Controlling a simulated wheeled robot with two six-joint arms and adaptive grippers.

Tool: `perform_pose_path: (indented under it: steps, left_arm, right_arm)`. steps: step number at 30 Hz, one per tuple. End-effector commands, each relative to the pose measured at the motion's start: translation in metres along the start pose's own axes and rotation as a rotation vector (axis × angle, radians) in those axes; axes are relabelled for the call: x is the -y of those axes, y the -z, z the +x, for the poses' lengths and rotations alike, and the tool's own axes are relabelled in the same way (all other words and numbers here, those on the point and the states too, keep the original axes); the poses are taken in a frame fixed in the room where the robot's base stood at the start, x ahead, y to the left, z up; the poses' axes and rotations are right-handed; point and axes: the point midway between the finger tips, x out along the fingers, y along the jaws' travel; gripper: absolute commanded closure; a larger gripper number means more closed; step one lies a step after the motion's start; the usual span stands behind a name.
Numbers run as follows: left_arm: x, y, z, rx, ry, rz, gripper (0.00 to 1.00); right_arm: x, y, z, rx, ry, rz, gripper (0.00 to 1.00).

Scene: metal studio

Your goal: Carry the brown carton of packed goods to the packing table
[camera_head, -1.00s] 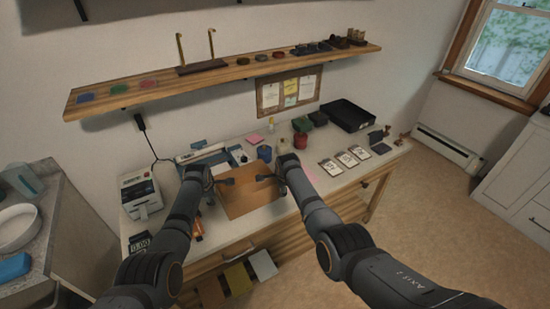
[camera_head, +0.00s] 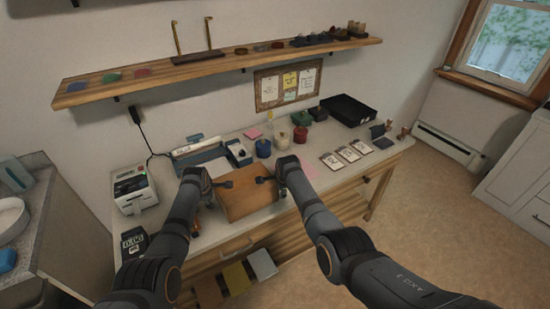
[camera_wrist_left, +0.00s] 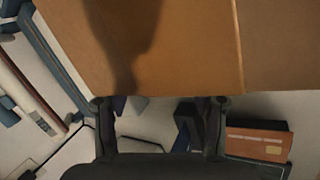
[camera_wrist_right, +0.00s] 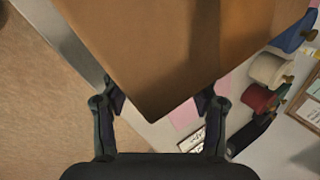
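The brown carton (camera_head: 248,203) is at the front middle of a light-topped table (camera_head: 335,183), between my two grippers. I cannot tell whether it rests on the table or is slightly raised. My left gripper (camera_head: 226,184) is at its left side, fingers apart; the left wrist view shows the carton's brown face (camera_wrist_left: 170,50) just beyond the fingers. My right gripper (camera_head: 263,180) is at its right side, fingers apart; a corner of the carton (camera_wrist_right: 170,60) shows between them in the right wrist view. Whether the fingers touch it is unclear. I cannot tell which table is the packing table.
A label printer (camera_head: 134,190) stands at the table's left, a black tray (camera_head: 348,110) at the back right. Jars (camera_head: 264,148) and cards (camera_head: 347,154) lie behind and right of the carton. A wooden shelf (camera_head: 220,67) hangs above. Floor (camera_head: 450,210) is clear to the right.

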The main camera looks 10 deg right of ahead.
Motion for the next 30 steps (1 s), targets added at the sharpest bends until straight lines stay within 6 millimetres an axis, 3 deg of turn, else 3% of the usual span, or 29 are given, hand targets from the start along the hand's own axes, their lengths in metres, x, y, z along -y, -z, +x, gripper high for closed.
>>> perform_pose_path:
  steps: [2,6,7,12,23,30]
  left_arm:
    - [0.001,0.003,0.0,0.004,0.001,0.001,0.43]
    - [0.0,0.004,-0.001,0.001,-0.001,0.001,0.24]
    - [-0.001,0.005,-0.001,0.0,-0.001,0.0,0.2]
    - [-0.001,0.006,-0.001,-0.002,-0.003,0.0,0.2]
    - [-0.002,0.007,-0.003,-0.004,-0.005,-0.001,0.2]
    - [-0.001,0.006,-0.03,-0.004,-0.006,-0.002,0.2]
  right_arm:
    - [0.001,0.003,-0.001,0.004,0.003,0.001,0.43]
    - [0.001,0.004,-0.001,0.001,0.0,-0.001,0.43]
    - [0.0,0.005,-0.001,0.0,0.0,-0.002,0.39]
    - [0.0,0.006,0.0,-0.003,-0.002,-0.003,0.2]
    - [-0.001,0.007,0.0,-0.005,-0.003,-0.003,0.2]
    - [-0.001,0.007,0.0,-0.005,-0.003,-0.003,0.2]
